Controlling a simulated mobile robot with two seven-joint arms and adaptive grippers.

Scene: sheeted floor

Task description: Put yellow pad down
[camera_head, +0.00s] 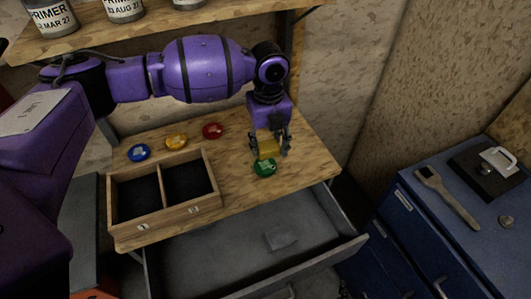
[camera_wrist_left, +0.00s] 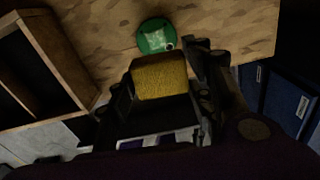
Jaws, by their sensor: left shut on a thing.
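The yellow pad (camera_head: 267,147) is held between the fingers of my left gripper (camera_head: 270,145), above the right part of the wooden worktop (camera_head: 301,150). In the left wrist view the pad (camera_wrist_left: 161,77) is a textured block between the two fingers (camera_wrist_left: 158,95). A round green disc (camera_head: 264,168) lies on the worktop close by the pad; it also shows in the left wrist view (camera_wrist_left: 155,37), just beyond the pad. I cannot tell whether the pad touches the worktop. My right gripper is not in view.
Blue (camera_head: 139,153), yellow (camera_head: 176,143) and red (camera_head: 213,131) discs lie along the worktop's back. A two-compartment wooden box (camera_head: 180,217) sits at left front. A grey drawer (camera_head: 314,262) stands open below, holding a grey piece (camera_head: 281,238). A blue cabinet (camera_head: 440,215) stands right.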

